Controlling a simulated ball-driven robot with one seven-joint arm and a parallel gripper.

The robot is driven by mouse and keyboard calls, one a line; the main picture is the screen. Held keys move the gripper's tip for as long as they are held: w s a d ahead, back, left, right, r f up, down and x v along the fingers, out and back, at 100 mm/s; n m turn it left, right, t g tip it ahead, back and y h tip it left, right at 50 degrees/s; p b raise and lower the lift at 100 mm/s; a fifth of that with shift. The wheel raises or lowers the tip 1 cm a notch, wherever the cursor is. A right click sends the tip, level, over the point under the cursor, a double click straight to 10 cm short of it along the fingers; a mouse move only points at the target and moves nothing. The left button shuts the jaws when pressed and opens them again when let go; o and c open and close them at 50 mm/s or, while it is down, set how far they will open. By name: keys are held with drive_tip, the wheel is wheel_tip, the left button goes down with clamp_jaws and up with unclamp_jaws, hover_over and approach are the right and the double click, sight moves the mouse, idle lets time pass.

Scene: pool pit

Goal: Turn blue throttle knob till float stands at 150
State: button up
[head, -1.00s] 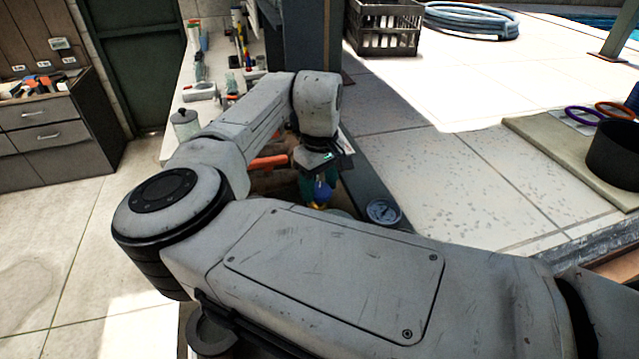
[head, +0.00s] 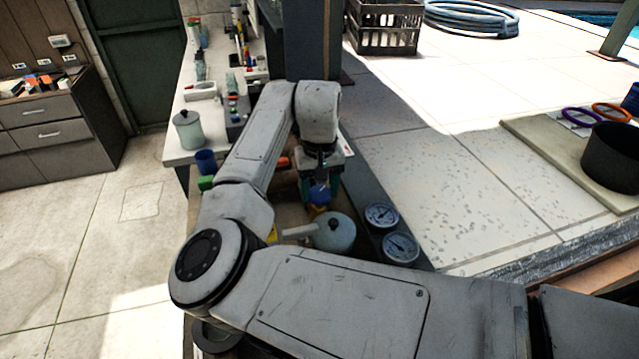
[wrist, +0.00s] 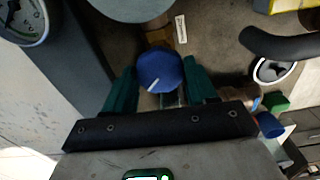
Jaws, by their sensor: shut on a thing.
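The blue throttle knob (wrist: 160,70) has a white pointer line and sits between the two green fingers of my gripper (wrist: 163,76), which is shut on it. In the head view, the knob (head: 319,194) shows small and partly covered at the end of my gripper (head: 321,188), down in the pit. The pointer line slants toward the lower left in the wrist view. The float and its 150 mark cannot be made out in either view.
Two round gauges (head: 381,214) (head: 401,247) stand right of a pale round vessel (head: 335,232). In the wrist view, a black curved handle (wrist: 280,43) lies right of the knob. A lidded jar (head: 187,130) stands on the bench at left.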

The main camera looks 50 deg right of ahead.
sight(320, 192)
drive_tip(key=shift+m, duration=0.7)
drive_tip(key=o, duration=1.1)
drive_tip(key=shift+c, duration=0.2)
wheel_tip(320, 192, up, 11)
drive_tip(key=b, duration=0.1)
drive_tip(key=shift+b, duration=0.35)
drive_tip(key=shift+f, duration=0.15)
